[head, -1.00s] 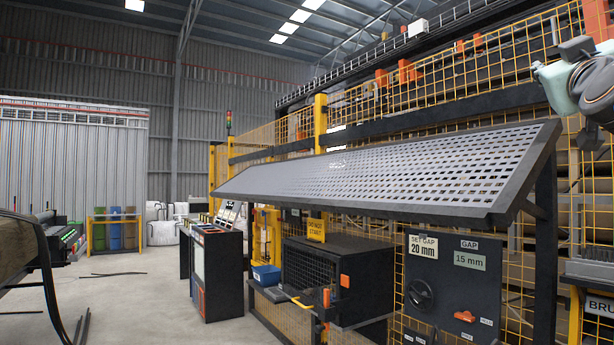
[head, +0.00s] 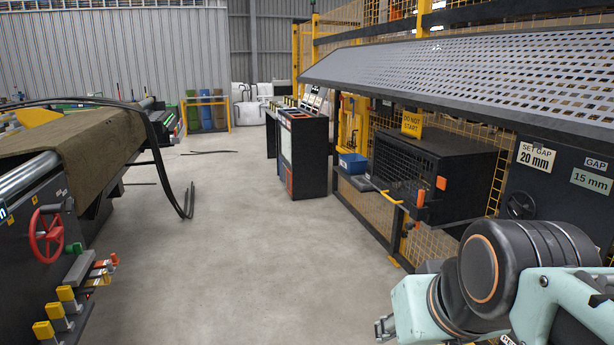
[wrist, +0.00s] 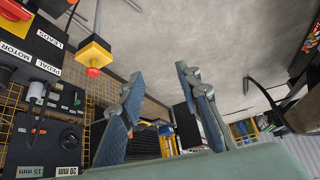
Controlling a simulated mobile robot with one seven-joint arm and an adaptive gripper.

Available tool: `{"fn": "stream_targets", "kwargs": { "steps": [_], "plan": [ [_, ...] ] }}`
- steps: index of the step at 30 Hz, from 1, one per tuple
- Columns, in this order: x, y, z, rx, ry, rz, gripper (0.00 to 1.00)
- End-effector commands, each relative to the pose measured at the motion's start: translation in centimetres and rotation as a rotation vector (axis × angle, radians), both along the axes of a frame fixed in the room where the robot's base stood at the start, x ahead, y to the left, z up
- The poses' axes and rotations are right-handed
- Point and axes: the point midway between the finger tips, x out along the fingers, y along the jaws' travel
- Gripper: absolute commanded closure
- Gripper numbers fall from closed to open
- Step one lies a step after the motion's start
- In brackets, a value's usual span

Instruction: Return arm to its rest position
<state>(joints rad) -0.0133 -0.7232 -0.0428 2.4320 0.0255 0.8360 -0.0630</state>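My arm (head: 530,265) reaches in from the lower right of the head view, with its pale green and black links folded close to the camera. My gripper (head: 385,327) shows only in part at the bottom edge of that view, over the floor. In the wrist view my gripper (wrist: 159,76) has its two blue-padded fingers spread well apart, with nothing between them. No fingertip touches anything that I can see.
The concrete floor (head: 255,250) is open ahead. A turf roll machine (head: 65,220) with a red handwheel stands at left. At right are a black caged box (head: 430,170), a perforated sloping guard (head: 450,75) and a gap panel (head: 560,190).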

Motion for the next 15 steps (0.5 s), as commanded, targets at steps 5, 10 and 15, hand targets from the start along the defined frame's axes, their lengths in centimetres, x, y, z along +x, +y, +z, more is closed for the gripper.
{"fn": "stream_targets", "kwargs": {
  "steps": [5,10,15],
  "plan": [
    [-3.5,0.1,0.2,-0.021,0.11,-0.032,0.69],
    [-3.4,0.2,3.7,-0.021,0.109,-0.031,0.69],
    [-3.4,0.2,7.6,-0.021,0.108,-0.029,0.69]
  ]
}}
